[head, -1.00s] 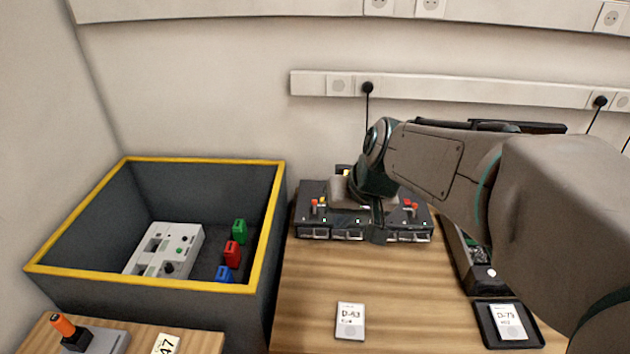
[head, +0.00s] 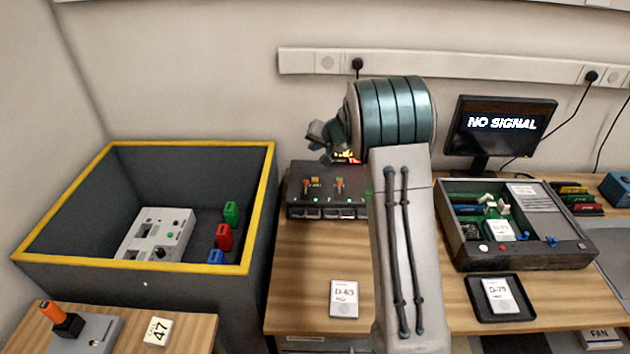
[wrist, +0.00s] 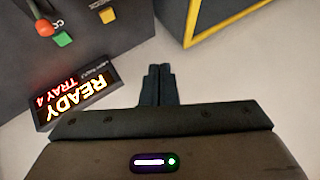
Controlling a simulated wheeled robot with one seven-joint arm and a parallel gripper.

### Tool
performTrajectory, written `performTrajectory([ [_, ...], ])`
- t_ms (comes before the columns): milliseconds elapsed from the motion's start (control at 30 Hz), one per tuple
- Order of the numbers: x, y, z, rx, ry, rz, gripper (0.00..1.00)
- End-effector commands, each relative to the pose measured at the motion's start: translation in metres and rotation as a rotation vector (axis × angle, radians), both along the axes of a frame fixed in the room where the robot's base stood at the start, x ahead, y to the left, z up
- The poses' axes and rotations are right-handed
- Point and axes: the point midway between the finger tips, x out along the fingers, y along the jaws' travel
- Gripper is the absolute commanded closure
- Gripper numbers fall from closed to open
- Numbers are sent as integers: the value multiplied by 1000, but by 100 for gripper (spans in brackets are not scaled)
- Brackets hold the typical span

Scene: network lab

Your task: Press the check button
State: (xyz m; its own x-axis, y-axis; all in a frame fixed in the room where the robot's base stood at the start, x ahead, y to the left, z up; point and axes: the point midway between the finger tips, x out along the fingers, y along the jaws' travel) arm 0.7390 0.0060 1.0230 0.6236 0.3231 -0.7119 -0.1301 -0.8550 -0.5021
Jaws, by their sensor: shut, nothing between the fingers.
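No button with a readable "check" label shows. The black device (head: 350,208) stands on the bench against the back wall, with red, yellow and green controls on top, partly hidden by my arm. In the wrist view its panel has a green button (wrist: 62,40), a yellow button (wrist: 108,15) and a red-tipped lever (wrist: 44,27). A lit display (wrist: 72,97) beside it reads "READY TRAY 4". My gripper (wrist: 158,72) is shut and empty, beside the display and apart from the panel. In the head view my gripper (head: 318,136) is above the device's back left.
A deep grey bin (head: 262,200) with yellow rim stands left, holding a white box and coloured blocks. An open case (head: 520,256) with white and red buttons sits right, before a "NO SIGNAL" monitor (head: 500,125).

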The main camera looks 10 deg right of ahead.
Motion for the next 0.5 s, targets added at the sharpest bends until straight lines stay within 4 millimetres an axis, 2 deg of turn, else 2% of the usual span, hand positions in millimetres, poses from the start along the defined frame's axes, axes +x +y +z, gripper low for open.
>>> performTrajectory([
  [33,9,-3,-12,1,-3,-13,100],
  [200,27,-9,-29,1,-19,-38,100],
  [500,30,-10,-33,2,-23,-45,100],
])
